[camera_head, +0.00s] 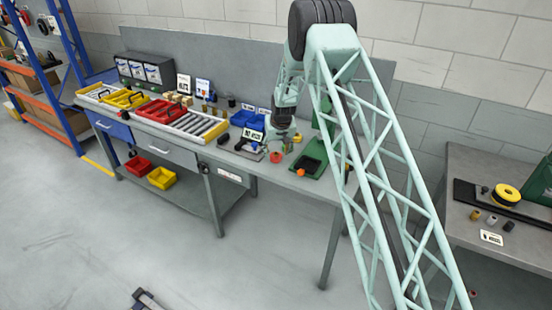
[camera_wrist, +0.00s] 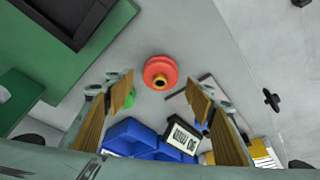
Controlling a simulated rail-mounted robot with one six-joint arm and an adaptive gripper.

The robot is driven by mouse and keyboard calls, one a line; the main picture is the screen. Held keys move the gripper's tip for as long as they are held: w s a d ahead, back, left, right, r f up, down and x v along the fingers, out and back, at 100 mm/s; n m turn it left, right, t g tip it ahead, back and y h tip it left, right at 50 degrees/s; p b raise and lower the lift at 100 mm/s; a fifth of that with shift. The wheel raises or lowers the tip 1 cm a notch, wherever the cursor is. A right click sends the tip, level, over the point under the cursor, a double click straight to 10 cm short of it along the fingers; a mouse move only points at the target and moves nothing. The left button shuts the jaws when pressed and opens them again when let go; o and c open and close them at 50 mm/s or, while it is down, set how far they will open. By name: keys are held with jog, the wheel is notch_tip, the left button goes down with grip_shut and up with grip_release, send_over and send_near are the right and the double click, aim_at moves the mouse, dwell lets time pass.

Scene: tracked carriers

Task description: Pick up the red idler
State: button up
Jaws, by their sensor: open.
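The red idler (camera_wrist: 160,66), a round red roller with a yellow-brown hub around a dark hole, rests on the grey bench top (camera_head: 322,187). It also shows in the head view (camera_head: 276,158), just below my wrist. My gripper (camera_wrist: 161,88) is open and empty, with its wood-coloured finger pads on the left and right of the picture. The idler lies between and slightly beyond the fingertips in the wrist view. It appears apart from both fingers.
A green tray with a dark inset (camera_head: 311,155) stands right of the idler, with an orange piece (camera_head: 300,172) by it. Blue bins (camera_wrist: 131,138), a white label card (camera_wrist: 182,138) and a small green piece (camera_wrist: 130,97) are close by. Bare bench surrounds the idler.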

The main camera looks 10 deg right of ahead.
jog(key=shift+x, duration=1.15)
jog(key=shift+c, duration=0.7)
jog(key=c, duration=1)
jog(key=shift+r, duration=0.1)
jog(key=shift+r, duration=4.9)
